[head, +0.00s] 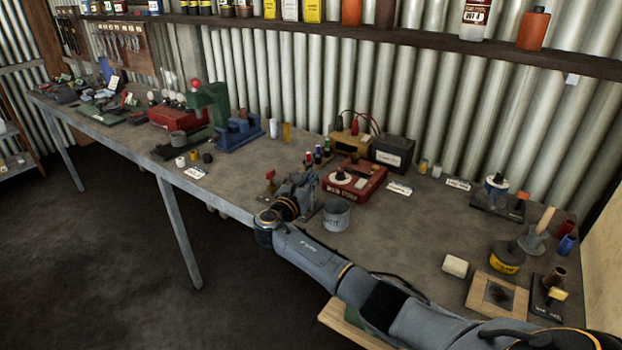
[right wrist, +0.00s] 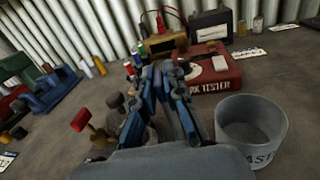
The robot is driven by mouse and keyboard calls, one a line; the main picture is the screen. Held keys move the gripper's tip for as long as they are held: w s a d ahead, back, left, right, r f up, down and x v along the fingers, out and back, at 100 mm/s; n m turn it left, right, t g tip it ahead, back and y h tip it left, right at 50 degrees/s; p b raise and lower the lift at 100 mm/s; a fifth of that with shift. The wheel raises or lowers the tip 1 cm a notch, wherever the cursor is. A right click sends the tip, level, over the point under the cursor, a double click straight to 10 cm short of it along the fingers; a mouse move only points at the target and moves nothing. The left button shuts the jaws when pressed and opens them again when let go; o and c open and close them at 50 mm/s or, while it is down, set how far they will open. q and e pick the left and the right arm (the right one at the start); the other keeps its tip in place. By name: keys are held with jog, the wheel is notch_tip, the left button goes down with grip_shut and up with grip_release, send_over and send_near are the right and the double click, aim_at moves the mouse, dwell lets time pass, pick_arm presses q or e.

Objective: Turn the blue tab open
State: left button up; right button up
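I cannot make out a blue tab for certain; it may be hidden behind my right gripper. My right gripper (head: 300,182) is low over the front middle of the bench, and its fingers (right wrist: 168,70) show in the right wrist view. The fingertips look close together, but whether they meet or hold anything is unclear. Just left of the fingers are a red tab (right wrist: 80,120) on a brass fitting and a grey knob (right wrist: 115,100). The red tab also shows in the head view (head: 270,175). My left gripper is not in view.
A grey tin (head: 336,215) stands close to the right of my gripper. The red spark tester (head: 355,183) and small coloured cylinders (right wrist: 129,70) are behind it. A blue vise (head: 238,133) stands further left. The bench front left of the gripper is fairly clear.

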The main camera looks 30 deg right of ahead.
jog(key=o, duration=0.3)
jog(key=shift+d, duration=0.1)
jog(key=v, duration=1.2)
jog(key=shift+w, duration=0.1)
